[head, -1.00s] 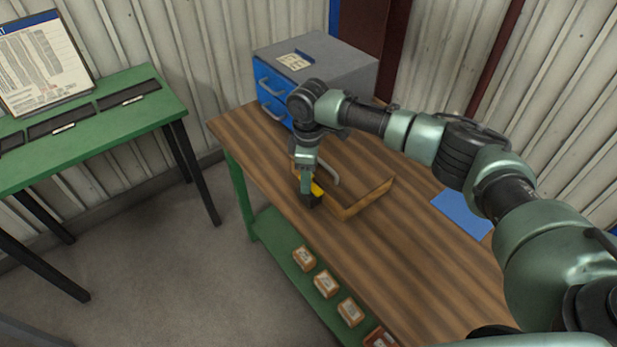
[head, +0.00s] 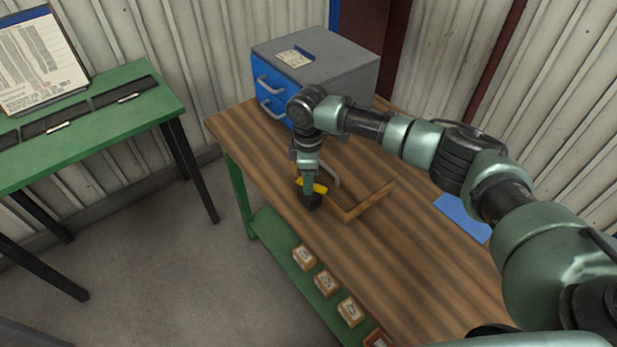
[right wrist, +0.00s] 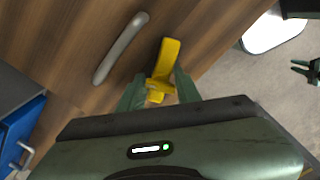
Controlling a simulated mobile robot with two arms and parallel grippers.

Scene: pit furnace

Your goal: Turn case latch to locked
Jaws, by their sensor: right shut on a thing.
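The case is a wood-coloured box lying on the workbench, with a raised brown edge (head: 368,202) and a grey curved handle (head: 329,174). Its yellow latch (head: 316,187) sits beside the handle, partly covered by my right gripper (head: 310,192). In the right wrist view the latch (right wrist: 167,60) stands between my two green fingers, which are shut on its near end; the handle (right wrist: 121,48) lies to the left, apart from the fingers. My left gripper (right wrist: 303,68) shows small at the right edge of the right wrist view, with its two prongs apart and empty.
A grey cabinet with blue drawers (head: 269,88) stands at the bench's back left. A blue sheet (head: 463,217) lies to the right of the case. Several small boxes (head: 326,283) sit on the lower shelf. The front right of the bench top is clear.

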